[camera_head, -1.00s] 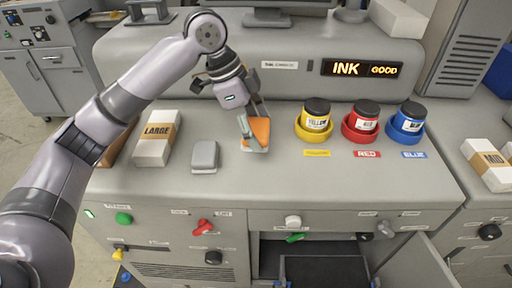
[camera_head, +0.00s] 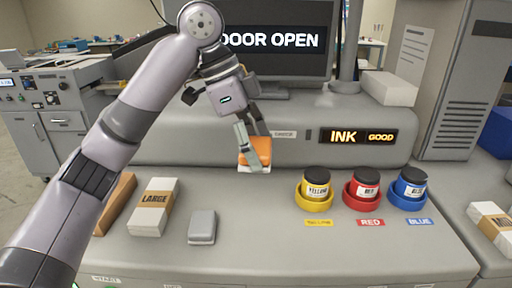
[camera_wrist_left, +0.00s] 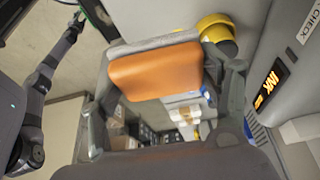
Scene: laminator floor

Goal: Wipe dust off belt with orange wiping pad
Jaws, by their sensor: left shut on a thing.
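My left gripper (camera_head: 253,137) is shut on the orange wiping pad (camera_head: 256,152) and holds it, seemingly above the grey counter near the rounded back housing. The pad has an orange body and a pale grey layer at one edge. In the left wrist view the pad (camera_wrist_left: 155,70) lies between the two fingers. An arm, seemingly my right, shows at the left of that view, its gripper (camera_wrist_left: 76,20) small and unclear. I cannot make out a belt or dust.
Yellow (camera_head: 314,200), red (camera_head: 362,195) and blue (camera_head: 408,190) ink holders stand right on the counter (camera_head: 270,245). A LARGE box (camera_head: 153,205) and grey block (camera_head: 202,226) stand left. The monitor (camera_head: 280,40) reads DOOR OPEN.

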